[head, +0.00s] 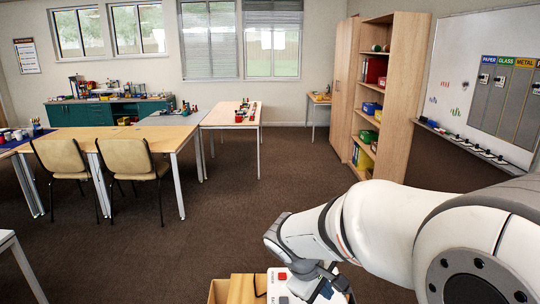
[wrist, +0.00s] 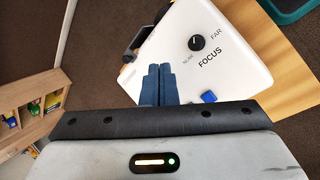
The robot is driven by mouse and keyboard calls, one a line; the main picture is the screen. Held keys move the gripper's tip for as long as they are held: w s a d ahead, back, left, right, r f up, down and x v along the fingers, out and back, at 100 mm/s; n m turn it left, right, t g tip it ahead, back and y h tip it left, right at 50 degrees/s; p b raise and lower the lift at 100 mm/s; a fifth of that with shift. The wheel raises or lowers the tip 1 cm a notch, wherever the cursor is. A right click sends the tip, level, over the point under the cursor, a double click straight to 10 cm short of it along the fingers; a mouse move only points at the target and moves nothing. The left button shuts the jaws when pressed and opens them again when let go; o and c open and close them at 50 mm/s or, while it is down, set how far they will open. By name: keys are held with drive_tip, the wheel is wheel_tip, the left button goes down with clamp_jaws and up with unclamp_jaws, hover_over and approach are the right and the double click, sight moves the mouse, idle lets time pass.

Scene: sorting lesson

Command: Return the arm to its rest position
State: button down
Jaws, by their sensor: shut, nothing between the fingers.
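My arm comes in from the right of the head view and bends down to the bottom middle. My gripper (wrist: 159,70) shows in the wrist view with its two blue-grey fingers together and nothing between them. It is over or beside a white panel (wrist: 232,72) with a black knob marked FOCUS, NEAR and FAR. I cannot tell whether the fingers touch the panel. In the head view the white panel (head: 276,290) is partly hidden by my wrist and shows a red button.
A wooden surface (wrist: 285,60) lies beneath the panel. Tables and two chairs (head: 140,158) stand at left, a shelf unit (head: 398,100) and whiteboard (head: 470,40) at right. The brown floor (head: 270,190) between is clear.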

drive_tip(key=s+d+r+m+y, duration=0.1)
drive_tip(key=s+r+m+y, duration=0.1)
drive_tip(key=s+m, duration=0.2)
drive_tip(key=s+d+r+m+y, duration=0.1)
drive_tip(key=s+r+m+y, duration=0.1)
drive_tip(key=s+m, duration=0.3)
drive_tip(key=s+y, duration=0.1)
drive_tip(key=s, duration=0.3)
drive_tip(key=shift+d+t, duration=0.3)
drive_tip(key=shift+d, duration=0.1)
drive_tip(key=shift+s+r, duration=0.1)
drive_tip(key=shift+s, duration=0.1)
